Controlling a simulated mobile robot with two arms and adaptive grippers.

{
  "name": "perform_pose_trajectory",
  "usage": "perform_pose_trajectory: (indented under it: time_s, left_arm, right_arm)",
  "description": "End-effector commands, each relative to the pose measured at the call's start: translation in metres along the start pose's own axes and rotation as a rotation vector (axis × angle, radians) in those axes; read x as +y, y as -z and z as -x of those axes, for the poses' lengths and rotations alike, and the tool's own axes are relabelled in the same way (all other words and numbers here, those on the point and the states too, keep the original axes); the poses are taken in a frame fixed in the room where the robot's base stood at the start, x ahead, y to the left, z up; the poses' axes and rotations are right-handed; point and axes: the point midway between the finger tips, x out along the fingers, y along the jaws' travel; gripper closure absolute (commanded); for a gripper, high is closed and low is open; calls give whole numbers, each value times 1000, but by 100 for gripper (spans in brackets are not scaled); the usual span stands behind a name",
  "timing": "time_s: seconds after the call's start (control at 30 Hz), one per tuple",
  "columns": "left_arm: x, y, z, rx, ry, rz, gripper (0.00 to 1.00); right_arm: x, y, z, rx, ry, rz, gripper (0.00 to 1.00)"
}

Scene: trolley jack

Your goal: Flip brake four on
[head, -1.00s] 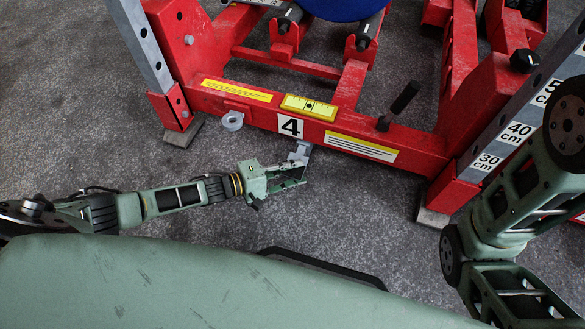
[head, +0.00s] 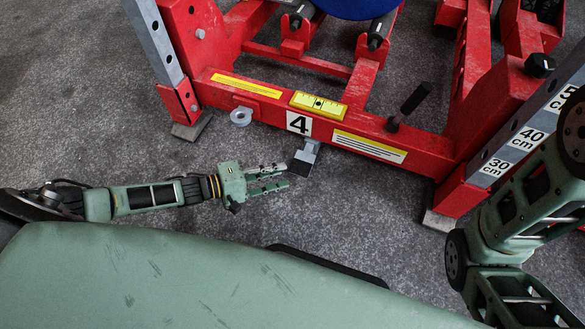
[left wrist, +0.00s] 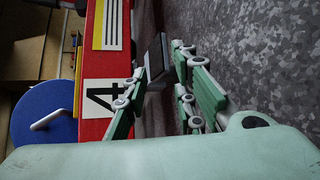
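The number 4 label (head: 299,122) is on the front face of the red beam (head: 240,103); it also shows in the left wrist view (left wrist: 103,97). Below it a grey lever with a black pad, the brake pedal (head: 300,167), sticks out from the beam and slopes down towards me. In the left wrist view the pedal (left wrist: 156,56) stands beyond my fingers, roughly in line with the gap between them. My left gripper (head: 287,175) is open and empty, just left of the pedal, and I cannot tell whether a fingertip touches it. My right gripper is out of view.
A yellow level (head: 319,104) sits on the beam above the label. A black-handled lever (head: 410,105) rises from the beam at right. A grey ring (head: 240,116) hangs at left. The carpet (head: 110,130) left is clear.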

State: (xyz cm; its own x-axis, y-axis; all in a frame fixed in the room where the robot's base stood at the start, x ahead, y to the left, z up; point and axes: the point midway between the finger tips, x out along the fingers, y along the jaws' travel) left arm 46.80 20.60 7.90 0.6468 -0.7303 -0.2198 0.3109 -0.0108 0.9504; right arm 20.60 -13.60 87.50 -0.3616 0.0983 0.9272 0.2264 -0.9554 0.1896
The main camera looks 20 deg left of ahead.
Motion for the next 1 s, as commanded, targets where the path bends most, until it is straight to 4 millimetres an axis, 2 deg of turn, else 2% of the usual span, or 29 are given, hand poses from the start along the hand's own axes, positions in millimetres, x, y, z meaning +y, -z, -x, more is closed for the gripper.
perform_pose_trajectory:
  time_s: [0.1, 0.3, 0.87, 0.97, 1.0]
  left_arm:
    - [0, -1, 22, -2, 1, 0, 75]
    - [2, -2, 38, -4, -5, 1, 75]
    - [3, -2, 40, -5, -6, 0, 75]
    - [11, -11, 34, -17, -26, -18, 75]
    - [20, -20, 30, -29, -45, -35, 75]
  right_arm:
    - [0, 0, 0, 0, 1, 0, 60]
    - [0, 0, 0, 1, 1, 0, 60]
    - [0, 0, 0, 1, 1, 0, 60]
    - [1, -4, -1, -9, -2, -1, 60]
    - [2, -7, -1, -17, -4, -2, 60]
